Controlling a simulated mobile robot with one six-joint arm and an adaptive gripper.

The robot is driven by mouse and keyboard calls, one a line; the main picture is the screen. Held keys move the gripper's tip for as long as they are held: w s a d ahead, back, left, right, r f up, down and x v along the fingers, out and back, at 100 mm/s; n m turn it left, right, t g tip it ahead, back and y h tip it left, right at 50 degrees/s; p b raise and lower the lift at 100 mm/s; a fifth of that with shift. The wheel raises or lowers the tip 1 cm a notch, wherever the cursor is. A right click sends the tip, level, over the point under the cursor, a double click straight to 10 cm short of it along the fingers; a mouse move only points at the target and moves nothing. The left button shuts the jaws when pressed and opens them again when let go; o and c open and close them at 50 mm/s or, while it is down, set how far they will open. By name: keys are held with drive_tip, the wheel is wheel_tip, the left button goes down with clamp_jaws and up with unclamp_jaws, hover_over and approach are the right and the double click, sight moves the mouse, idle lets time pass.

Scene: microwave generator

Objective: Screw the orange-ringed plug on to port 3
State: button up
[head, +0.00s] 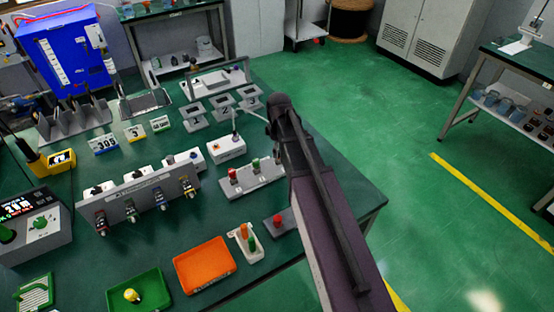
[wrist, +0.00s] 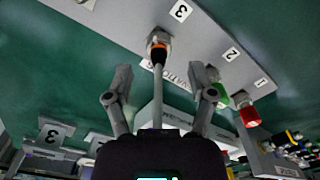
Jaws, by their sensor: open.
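In the wrist view my gripper (wrist: 160,92) is open, one finger on each side of a pale cable or stem. That stem runs up to the orange-ringed plug (wrist: 158,46), which sits at a port of the grey panel (wrist: 205,40), by the label 3 (wrist: 180,10). The fingers are short of the plug's ring and I see no contact. How far the plug is seated I cannot tell. A green-ringed plug (wrist: 239,98) and a red plug (wrist: 250,113) stand by labels 2 and 1. In the head view my arm hides the orange-ringed plug and the fingers; the panel (head: 266,181) shows to its left.
A white box (head: 226,149) stands behind the panel. A grey block with a red button (head: 278,220), a white tray (head: 257,252) and an orange tray (head: 205,265) lie in front. A row of connectors (head: 140,197) stands left.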

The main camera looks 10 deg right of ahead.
sight(279, 157)
drive_tip(key=shift+f+b, duration=1.35)
drive_tip(key=shift+f, duration=0.3)
